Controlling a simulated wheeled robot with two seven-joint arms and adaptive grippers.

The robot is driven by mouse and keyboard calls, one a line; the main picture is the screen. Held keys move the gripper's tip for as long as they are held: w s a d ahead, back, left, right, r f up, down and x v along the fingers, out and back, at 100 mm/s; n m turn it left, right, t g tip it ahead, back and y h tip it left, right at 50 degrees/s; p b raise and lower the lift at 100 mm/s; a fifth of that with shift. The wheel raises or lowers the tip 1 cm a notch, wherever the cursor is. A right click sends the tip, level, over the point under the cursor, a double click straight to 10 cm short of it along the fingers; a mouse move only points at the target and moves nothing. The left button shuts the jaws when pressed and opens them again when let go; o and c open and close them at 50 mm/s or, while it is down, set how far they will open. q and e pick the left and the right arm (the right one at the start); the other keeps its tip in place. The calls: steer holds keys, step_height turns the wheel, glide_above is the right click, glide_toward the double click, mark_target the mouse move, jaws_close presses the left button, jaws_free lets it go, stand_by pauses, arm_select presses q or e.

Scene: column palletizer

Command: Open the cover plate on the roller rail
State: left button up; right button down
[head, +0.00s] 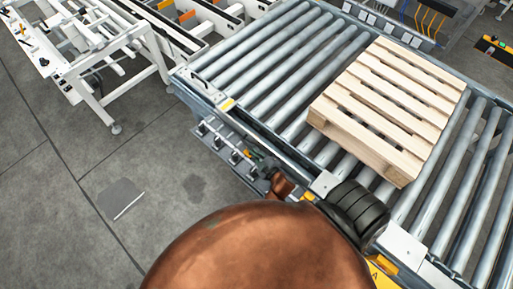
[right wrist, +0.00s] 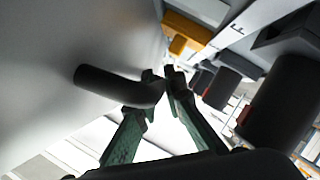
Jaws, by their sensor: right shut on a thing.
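In the right wrist view, a pale grey plate (right wrist: 60,40) fills the upper left, and a dark bent handle (right wrist: 105,86) stands out from it. I take this plate to be the cover plate. My right gripper (right wrist: 164,82) has its green fingers closed on the end of the handle. In the head view, the right gripper (head: 258,162) is small and low at the side of the roller rail (head: 265,140). My copper-coloured arm hides much of the rail's near part, and the cover plate cannot be made out clearly there. My left gripper is not in view.
A wooden pallet (head: 385,105) lies on the roller conveyor (head: 290,60). A white frame (head: 100,60) stands at the upper left. Dark cylinders (right wrist: 280,95) and a yellow part (right wrist: 187,30) are close to the gripper.

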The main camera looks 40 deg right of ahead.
steer(key=shift+s+d+f, duration=0.1)
steer(key=shift+s+f, duration=0.05)
steer(key=c, duration=2.3)
jaws_free()
steer(key=v, duration=1.2)
